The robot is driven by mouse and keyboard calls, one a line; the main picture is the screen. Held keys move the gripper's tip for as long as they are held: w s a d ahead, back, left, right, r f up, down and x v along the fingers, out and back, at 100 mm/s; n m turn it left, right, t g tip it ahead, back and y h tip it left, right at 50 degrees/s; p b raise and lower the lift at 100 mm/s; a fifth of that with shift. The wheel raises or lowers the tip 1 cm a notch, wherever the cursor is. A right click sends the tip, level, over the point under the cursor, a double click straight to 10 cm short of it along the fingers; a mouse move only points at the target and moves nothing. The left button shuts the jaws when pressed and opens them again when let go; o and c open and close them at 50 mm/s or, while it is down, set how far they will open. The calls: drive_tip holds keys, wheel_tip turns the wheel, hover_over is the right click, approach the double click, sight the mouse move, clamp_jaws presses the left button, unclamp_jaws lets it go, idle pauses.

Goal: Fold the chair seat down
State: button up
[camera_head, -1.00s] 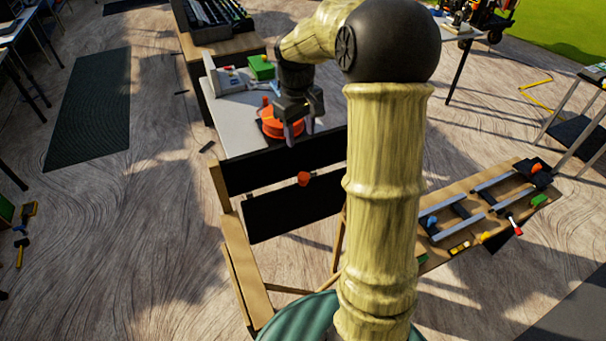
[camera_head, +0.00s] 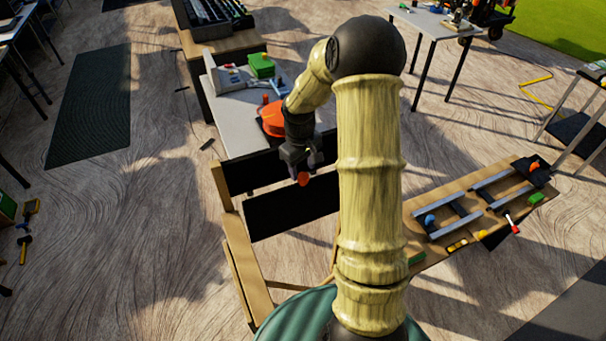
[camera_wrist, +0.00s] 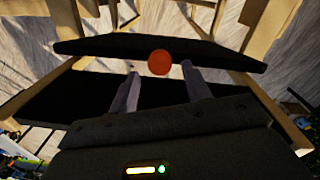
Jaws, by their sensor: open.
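The wooden-framed chair (camera_head: 245,263) stands in front of me with two black panels, an upper one (camera_head: 246,174) and a lower one (camera_head: 286,212). A round orange-red knob (camera_head: 303,180) sits at the edge of the lower panel. My gripper (camera_head: 302,167) is at the panels, close to the knob, and partly covers the upper panel. In the wrist view my gripper (camera_wrist: 160,82) is open, with the knob (camera_wrist: 159,62) between the finger lines, just past the tips. Whether the fingers touch the knob cannot be told. My own arm hides the chair's right side.
A grey table (camera_head: 232,120) behind the chair holds a round orange object (camera_head: 272,119) and a green box (camera_head: 261,65). A wooden bench (camera_head: 440,207) with metal rails and tools stands at the right. Floor left of the chair is clear.

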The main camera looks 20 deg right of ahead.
sight(302, 176)
drive_tip(key=shift+d+f+p, duration=0.1)
drive_tip(key=shift+f+p, duration=0.2)
drive_tip(key=shift+f, duration=2)
drive_tip(key=c, duration=1)
